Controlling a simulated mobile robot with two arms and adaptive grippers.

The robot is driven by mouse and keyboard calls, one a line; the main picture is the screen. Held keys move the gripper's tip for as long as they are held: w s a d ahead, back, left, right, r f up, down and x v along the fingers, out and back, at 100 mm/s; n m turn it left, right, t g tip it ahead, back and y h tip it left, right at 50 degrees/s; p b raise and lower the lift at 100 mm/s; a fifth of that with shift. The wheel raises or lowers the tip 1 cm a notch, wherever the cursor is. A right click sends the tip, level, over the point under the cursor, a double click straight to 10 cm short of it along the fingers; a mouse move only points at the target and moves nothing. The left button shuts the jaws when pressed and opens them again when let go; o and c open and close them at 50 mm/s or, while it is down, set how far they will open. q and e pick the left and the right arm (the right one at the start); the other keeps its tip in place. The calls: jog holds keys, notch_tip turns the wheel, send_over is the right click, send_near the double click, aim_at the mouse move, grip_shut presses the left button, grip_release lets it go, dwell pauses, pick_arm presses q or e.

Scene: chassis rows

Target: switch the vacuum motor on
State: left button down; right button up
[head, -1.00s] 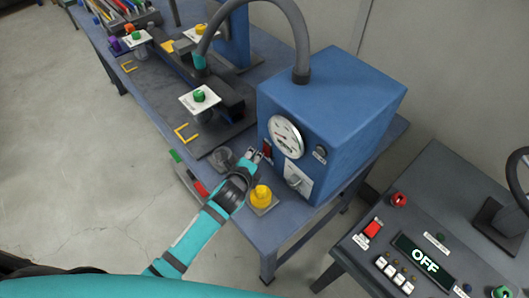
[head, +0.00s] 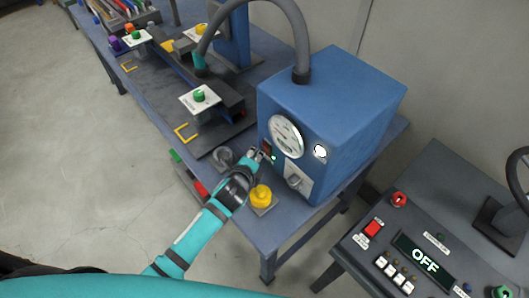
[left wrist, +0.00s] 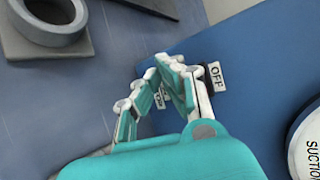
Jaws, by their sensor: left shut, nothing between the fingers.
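The vacuum motor unit is a blue box (head: 335,100) on the bench, with a hose on top and a round gauge (head: 286,137) on its front. A round lamp (head: 320,151) right of the gauge glows white. In the left wrist view my left gripper (left wrist: 165,72) is shut and empty, with its fingertips at the panel beside an OFF label (left wrist: 216,76). A second label between the fingers is mostly hidden. My right gripper is not in view.
A yellow knob (head: 261,196) stands close below my left gripper, and a grey ring-shaped cup (head: 223,157) is left of it. A console (head: 425,262) at right has a display reading OFF. Fixtures fill the bench's far part.

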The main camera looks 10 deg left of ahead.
pick_arm(q)
jog(key=shift+s, duration=0.1)
jog(key=shift+s+a+r+p, duration=0.1)
jog(key=shift+s+a+p, duration=0.4)
jog(key=shift+s+p, duration=0.1)
jog(key=shift+s+a+r+p, duration=0.1)
jog(key=shift+s+a+p, duration=0.1)
jog(key=shift+p, duration=0.1)
jog(key=s, duration=0.1)
jog(key=s+a+p, duration=0.1)
jog(key=a, duration=0.1)
jog(key=shift+s+a+r+p, duration=0.1)
jog(key=shift+s+r+p, duration=0.15)
jog(key=shift+s+p, duration=0.15)
jog(key=shift+s+a, duration=0.2)
jog(key=shift+s, duration=0.1)
